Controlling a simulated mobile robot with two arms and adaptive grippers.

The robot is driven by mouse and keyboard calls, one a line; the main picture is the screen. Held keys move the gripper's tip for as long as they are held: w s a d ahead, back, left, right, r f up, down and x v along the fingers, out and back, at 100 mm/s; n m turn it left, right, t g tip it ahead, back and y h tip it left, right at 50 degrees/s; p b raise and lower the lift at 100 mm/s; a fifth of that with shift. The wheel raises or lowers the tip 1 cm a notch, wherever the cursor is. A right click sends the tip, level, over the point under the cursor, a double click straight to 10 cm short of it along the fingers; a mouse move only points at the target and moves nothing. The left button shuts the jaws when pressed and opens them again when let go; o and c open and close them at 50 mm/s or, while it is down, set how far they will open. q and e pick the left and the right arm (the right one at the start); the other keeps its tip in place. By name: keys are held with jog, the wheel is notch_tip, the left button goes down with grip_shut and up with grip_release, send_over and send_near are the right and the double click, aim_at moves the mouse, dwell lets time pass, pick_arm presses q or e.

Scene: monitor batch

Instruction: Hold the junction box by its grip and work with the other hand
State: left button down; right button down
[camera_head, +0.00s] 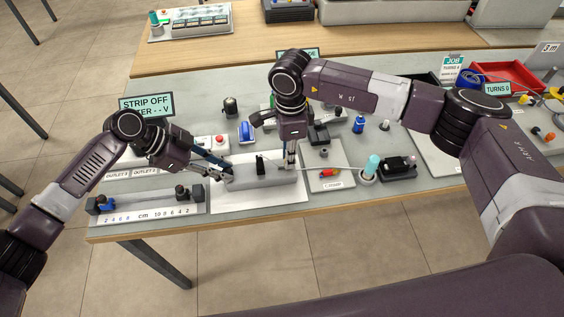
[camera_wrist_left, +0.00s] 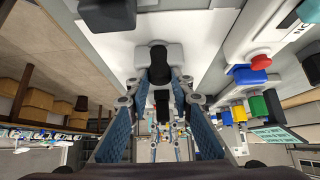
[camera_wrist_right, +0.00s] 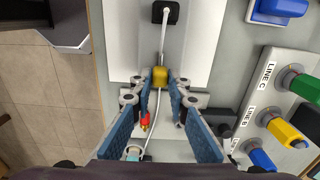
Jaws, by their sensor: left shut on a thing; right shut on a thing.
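The grey junction box (camera_head: 266,180) lies on a white mat (camera_head: 285,199) near the table's front edge, with a black piece (camera_head: 260,164) on top. My left gripper (camera_head: 229,172) is at its left end. In the left wrist view, the gripper (camera_wrist_left: 161,95) is shut on a black grip (camera_wrist_left: 163,106). My right gripper (camera_head: 291,164) is at the box's right end. In the right wrist view, the gripper (camera_wrist_right: 160,82) is shut on a yellow piece (camera_wrist_right: 160,74) around a white cable (camera_wrist_right: 164,40). The cable runs to a black fitting (camera_wrist_right: 166,12) on the box.
A ruler fixture (camera_head: 150,210) stands left of the mat. Right of it are a small tray (camera_head: 325,184), a cyan-topped post (camera_head: 371,168) and a black device (camera_head: 398,168). A sign (camera_head: 147,105) reads "STRIP OFF"; another (camera_head: 497,89) reads "TURNS 0". A red bin (camera_head: 512,76) sits back right.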

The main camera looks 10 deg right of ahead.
jog(key=shift+d+f, duration=0.1)
jog(key=shift+d, duration=0.5)
jog(key=c, duration=1.8)
grip_release()
jog(key=shift+o, duration=0.2)
notch_tip(320, 180, up, 12)
jog(key=shift+s, duration=0.3)
